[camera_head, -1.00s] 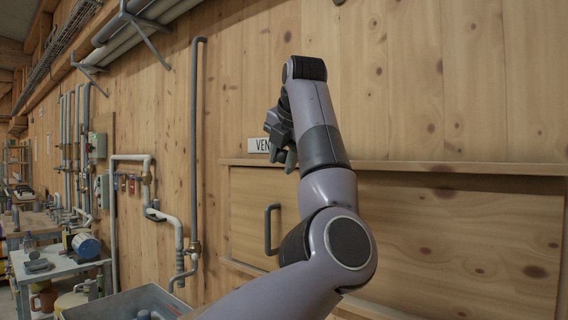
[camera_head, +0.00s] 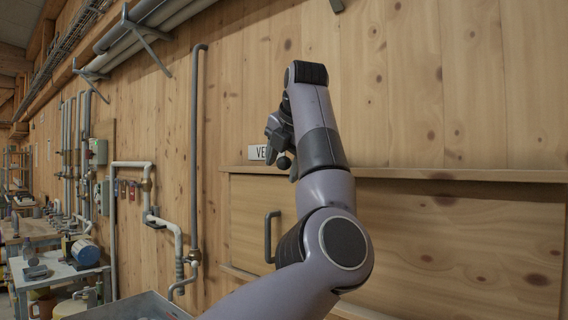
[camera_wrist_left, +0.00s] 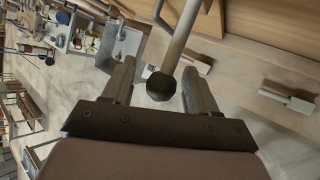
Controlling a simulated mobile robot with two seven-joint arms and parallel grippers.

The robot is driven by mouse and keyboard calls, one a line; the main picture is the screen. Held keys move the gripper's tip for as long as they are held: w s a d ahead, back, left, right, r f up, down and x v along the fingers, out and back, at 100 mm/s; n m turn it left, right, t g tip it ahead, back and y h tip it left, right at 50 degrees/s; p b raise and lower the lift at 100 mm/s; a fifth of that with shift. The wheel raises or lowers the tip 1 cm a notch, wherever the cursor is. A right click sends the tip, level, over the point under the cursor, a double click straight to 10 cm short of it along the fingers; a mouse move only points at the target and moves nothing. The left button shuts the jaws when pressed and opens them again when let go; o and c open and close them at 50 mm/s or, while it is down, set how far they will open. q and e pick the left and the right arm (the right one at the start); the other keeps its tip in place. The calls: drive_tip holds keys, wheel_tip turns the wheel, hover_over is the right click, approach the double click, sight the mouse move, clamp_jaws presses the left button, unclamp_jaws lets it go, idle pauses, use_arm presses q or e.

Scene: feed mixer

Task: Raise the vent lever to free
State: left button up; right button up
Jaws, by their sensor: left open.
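The vent lever (camera_wrist_left: 183,38) is a grey rod with a dark ball knob (camera_wrist_left: 161,84) at its end. In the left wrist view the knob lies between the two separated fingers of my left gripper (camera_wrist_left: 158,68), close to the palm; whether either finger touches it cannot be told. In the head view my left gripper (camera_head: 279,152) is in front of the wooden wall, and the knob (camera_head: 284,162) shows as a small dark ball by its fingers. The rest of the lever is hidden there by my arm. A white sign (camera_head: 257,152) reads "VE", its right part covered. My right gripper is not seen.
A wooden ledge (camera_head: 455,173) runs along the wall behind my arm. Below it, a panel carries a grey pull handle (camera_head: 268,237). Pipes (camera_head: 195,150) stand to the left. A grey bin (camera_head: 130,306) is at the bottom left.

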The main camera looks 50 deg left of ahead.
use_arm(q)
drive_tip(key=v, duration=0.7)
drive_tip(key=shift+d, duration=0.1)
idle(0.5)
